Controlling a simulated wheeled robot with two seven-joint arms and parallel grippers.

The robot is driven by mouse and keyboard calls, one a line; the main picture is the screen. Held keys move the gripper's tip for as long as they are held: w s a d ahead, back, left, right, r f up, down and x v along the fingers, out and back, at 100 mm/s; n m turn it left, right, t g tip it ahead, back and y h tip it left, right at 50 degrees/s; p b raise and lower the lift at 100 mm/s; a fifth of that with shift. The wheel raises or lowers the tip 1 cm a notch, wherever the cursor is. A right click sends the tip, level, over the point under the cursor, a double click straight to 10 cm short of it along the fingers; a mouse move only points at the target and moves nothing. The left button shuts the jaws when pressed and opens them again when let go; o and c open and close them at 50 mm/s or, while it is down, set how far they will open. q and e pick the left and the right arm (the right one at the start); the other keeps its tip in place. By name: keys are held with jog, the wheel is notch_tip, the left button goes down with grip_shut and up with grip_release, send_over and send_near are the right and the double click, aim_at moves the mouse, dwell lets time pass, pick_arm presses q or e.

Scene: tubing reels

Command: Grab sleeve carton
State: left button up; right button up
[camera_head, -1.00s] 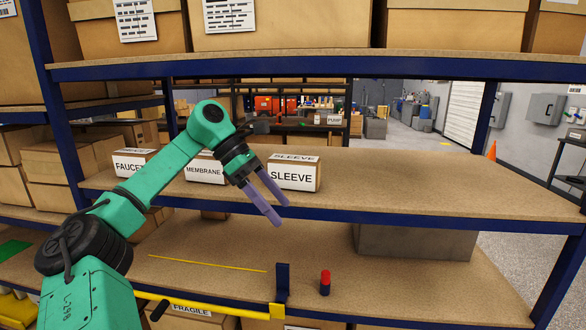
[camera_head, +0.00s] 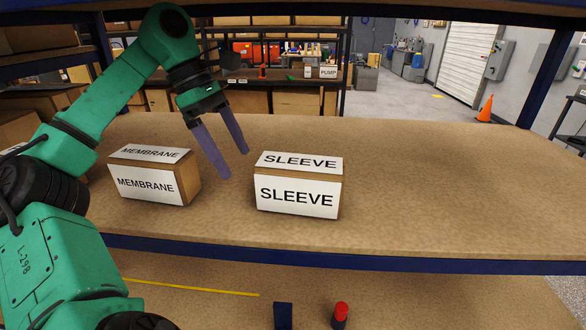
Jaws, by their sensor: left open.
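The sleeve carton (camera_head: 297,188) is a small brown box with white labels reading SLEEVE on its top and front. It sits upright on the middle shelf, near the centre of the head view. My left gripper (camera_head: 237,164) is open and empty. Its two purple fingers point down and to the right, to the upper left of the sleeve carton in the picture and apart from it. My right gripper is not in view.
The shelf (camera_head: 440,190) is clear to the right. Its blue front edge (camera_head: 400,261) runs along the front. A red-topped object (camera_head: 341,312) stands on the level below.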

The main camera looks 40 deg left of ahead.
aim_at(291, 161)
pick_arm(q)
jog(key=d+p, duration=0.1)
jog(key=d, duration=0.1)
jog(key=d+r+p, duration=0.1)
jog(key=d, duration=0.1)
jog(key=w+d+r+p, duration=0.1)
jog(key=d, duration=0.1)
jog(key=w+d+p, duration=0.1)
jog(key=d, duration=0.1)
jog(key=w+d+p, duration=0.1)
jog(key=p, duration=0.1)
jog(key=shift+w+d, duration=0.1)
jog(key=shift+d, duration=0.3)
jog(key=shift+w+d+f, duration=0.3)
jog(key=shift+w+f, duration=0.45)
jog(key=shift+f, duration=0.15)
jog(key=x, duration=0.4)
jog(key=shift+s+d+f, duration=0.1)
jog(key=shift+d, duration=0.05)
jog(key=c, duration=1.2)
grip_shut()
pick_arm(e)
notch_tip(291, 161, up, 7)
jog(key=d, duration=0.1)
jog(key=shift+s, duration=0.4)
